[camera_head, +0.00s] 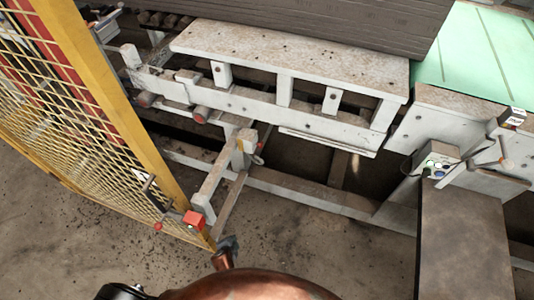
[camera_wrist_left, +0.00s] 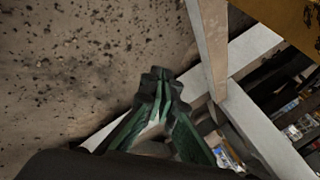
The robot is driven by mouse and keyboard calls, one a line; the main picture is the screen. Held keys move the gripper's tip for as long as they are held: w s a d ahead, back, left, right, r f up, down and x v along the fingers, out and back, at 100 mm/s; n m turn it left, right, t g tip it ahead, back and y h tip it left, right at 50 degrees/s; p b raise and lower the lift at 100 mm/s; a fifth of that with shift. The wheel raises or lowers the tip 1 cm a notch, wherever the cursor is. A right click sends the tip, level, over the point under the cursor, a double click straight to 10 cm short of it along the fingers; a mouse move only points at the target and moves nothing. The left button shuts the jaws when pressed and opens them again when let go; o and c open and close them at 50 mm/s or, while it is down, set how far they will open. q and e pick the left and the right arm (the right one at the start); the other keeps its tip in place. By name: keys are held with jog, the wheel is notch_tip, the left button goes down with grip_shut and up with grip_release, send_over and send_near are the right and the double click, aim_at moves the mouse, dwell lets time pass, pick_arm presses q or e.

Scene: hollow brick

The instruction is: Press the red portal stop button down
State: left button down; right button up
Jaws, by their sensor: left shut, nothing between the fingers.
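A small red block-like part (camera_head: 194,219), which looks like the portal stop button, sits at the lower end of a white beam beside the yellow fence post in the head view. Whether it is pressed cannot be told. My left gripper (camera_head: 229,243) shows only as a small dark tip below and right of the red part, apart from it in the picture. In the left wrist view, the left gripper (camera_wrist_left: 160,84) has its fingers together with nothing between them, over the floor near white beams. The red part is not seen in that view. My right gripper is not in view.
A yellow mesh fence (camera_head: 125,110) stands on the left. A white machine frame (camera_head: 260,105) crosses the middle and carries a grey slab (camera_head: 330,22). A control box (camera_head: 437,158) and a dark plate (camera_head: 465,240) are on the right. Bare floor (camera_head: 320,245) lies in front.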

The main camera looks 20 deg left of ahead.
aim_at(260, 145)
pick_arm(q)
jog(key=w+d+r+m+t+y+b, duration=0.1)
jog(key=w+d+r+m+t+b, duration=0.15)
jog(key=w+r, duration=0.65)
jog(key=w+d+r+m+t+b, duration=0.2)
jog(key=w+d+r+t+b, duration=0.2)
jog(key=w+r, duration=0.5)
jog(key=w+d+r+t+b, duration=0.2)
jog(key=w+r, duration=0.1)
jog(key=r, duration=0.3)
jog(key=w+d+r+m+t+y+b, duration=0.1)
jog(key=w+d+r+t+b, duration=0.1)
jog(key=w+r, duration=0.2)
notch_tip(260, 145, up, 3)
jog(key=shift+d+f, duration=0.1)
jog(key=shift+d, duration=0.3)
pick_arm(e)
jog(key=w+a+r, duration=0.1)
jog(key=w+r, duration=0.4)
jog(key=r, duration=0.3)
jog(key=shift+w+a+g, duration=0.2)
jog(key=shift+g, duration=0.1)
pick_arm(q)
jog(key=shift+w+m, duration=0.1)
jog(key=shift+m, duration=0.15)
